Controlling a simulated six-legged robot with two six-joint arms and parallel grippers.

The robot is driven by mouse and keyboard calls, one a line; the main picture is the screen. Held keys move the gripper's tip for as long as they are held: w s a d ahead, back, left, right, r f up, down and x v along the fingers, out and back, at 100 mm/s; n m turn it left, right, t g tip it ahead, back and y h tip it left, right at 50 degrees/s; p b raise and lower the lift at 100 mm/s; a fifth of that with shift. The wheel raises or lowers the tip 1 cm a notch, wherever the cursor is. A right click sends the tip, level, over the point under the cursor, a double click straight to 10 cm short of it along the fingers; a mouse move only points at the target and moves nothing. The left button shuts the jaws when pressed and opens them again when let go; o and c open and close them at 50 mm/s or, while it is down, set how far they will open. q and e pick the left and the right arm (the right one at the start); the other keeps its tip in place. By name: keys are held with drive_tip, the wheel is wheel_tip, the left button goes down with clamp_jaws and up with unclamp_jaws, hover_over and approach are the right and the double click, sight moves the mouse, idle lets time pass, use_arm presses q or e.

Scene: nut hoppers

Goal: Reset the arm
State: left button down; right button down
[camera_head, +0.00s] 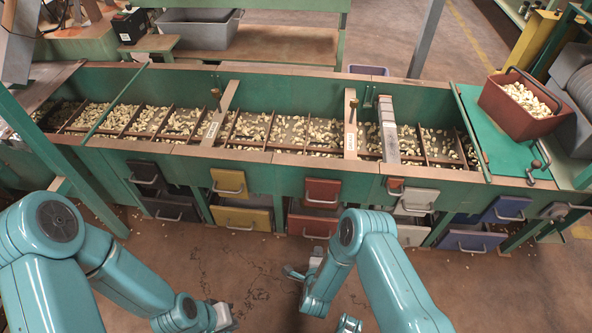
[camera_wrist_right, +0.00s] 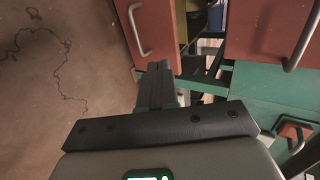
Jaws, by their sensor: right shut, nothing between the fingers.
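My right arm reaches in from the lower right in the head view. Its gripper (camera_head: 292,271) is low in front of the hopper bench, over the floor and apart from the drawers. In the right wrist view the right gripper's dark fingers (camera_wrist_right: 159,84) are together with nothing between them. My left gripper (camera_head: 228,318) is low at the bottom of the head view, over the floor. It is small and partly hidden by its own wrist, so its opening does not show clearly.
A long green hopper bench (camera_head: 300,175) with nuts in compartments spans the view. Below are a yellow drawer (camera_head: 242,216), a red drawer (camera_head: 312,224) and a blue drawer (camera_head: 470,241). A red nut bin (camera_head: 500,110) stands at right. Brown floor (camera_head: 262,278) lies between my arms.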

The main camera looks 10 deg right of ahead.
drive_tip(key=w+d+r, duration=0.4)
drive_tip(key=d+r, duration=0.3)
drive_tip(key=r, duration=0.3)
drive_tip(key=s+a+r+n+g+y, duration=0.1)
drive_tip(key=s+a+n+g+y, duration=0.2)
drive_tip(key=s+n, duration=0.4)
drive_tip(key=s+a+n+g+y, duration=0.2)
drive_tip(key=s+n+g, duration=0.3)
drive_tip(key=s, duration=0.4)
drive_tip(key=s+a+r+n+g+y, duration=0.1)
drive_tip(key=s+a+n+g+y, duration=0.15)
drive_tip(key=s+n, duration=0.5)
wheel_tip(320, 180, up, 30)
drive_tip(key=a+p, duration=0.1)
drive_tip(key=p, duration=2.9)
drive_tip(key=shift+s+p, duration=0.35)
drive_tip(key=shift+a+m+g, duration=0.1)
drive_tip(key=shift+m+g, duration=0.15)
